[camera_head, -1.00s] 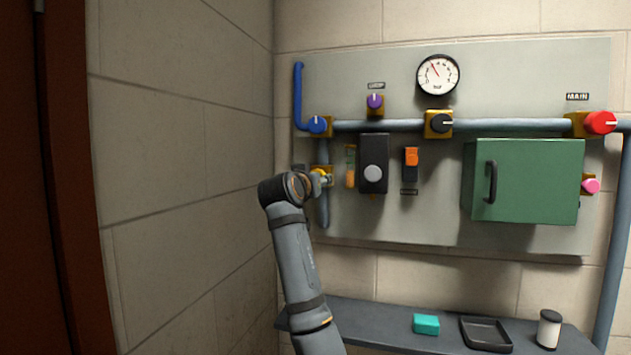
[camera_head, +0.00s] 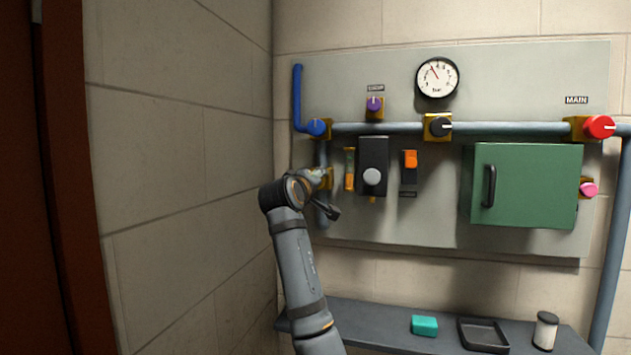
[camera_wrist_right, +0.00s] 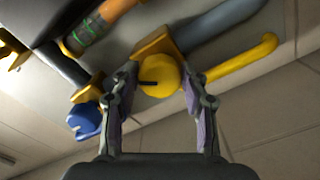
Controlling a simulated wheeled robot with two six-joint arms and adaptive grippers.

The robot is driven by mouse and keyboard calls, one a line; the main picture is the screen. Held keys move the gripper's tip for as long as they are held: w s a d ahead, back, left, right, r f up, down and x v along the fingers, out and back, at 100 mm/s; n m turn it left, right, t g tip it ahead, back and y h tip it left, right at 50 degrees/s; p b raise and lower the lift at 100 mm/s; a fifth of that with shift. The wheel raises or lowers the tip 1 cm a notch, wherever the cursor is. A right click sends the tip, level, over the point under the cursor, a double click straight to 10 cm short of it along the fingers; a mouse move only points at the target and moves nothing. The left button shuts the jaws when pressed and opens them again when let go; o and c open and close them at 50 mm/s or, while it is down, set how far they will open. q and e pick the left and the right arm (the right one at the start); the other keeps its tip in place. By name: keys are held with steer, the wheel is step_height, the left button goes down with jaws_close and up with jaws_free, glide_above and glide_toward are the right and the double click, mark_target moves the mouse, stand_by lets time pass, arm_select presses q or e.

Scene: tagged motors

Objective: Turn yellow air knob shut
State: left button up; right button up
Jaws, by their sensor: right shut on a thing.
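The yellow knob (camera_wrist_right: 161,76) shows in the right wrist view, round, with a black pointer line toward the left of the picture. It sits on a yellow block (camera_wrist_right: 154,42) on a grey pipe. My right gripper (camera_wrist_right: 160,79) is shut on it, with one finger on each side. In the head view my right gripper (camera_head: 318,178) is at the left pipe below the blue knob (camera_head: 317,127). There the gripper hides most of the yellow knob. My left gripper is not in view.
A sight tube (camera_head: 349,170) and a black box (camera_head: 373,160) with a grey button are close to the right of my gripper. A brick wall (camera_head: 190,150) is on the left. A green cabinet (camera_head: 530,185) is farther right. A shelf (camera_head: 390,332) is below.

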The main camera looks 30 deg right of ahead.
steer(key=shift+r+n+p, duration=0.1)
steer(key=shift+n+p, duration=1.15)
steer(key=shift+n, duration=2.15)
steer(key=o, duration=1.1)
steer(key=shift+o, duration=0.2)
steer(key=v, duration=1.2)
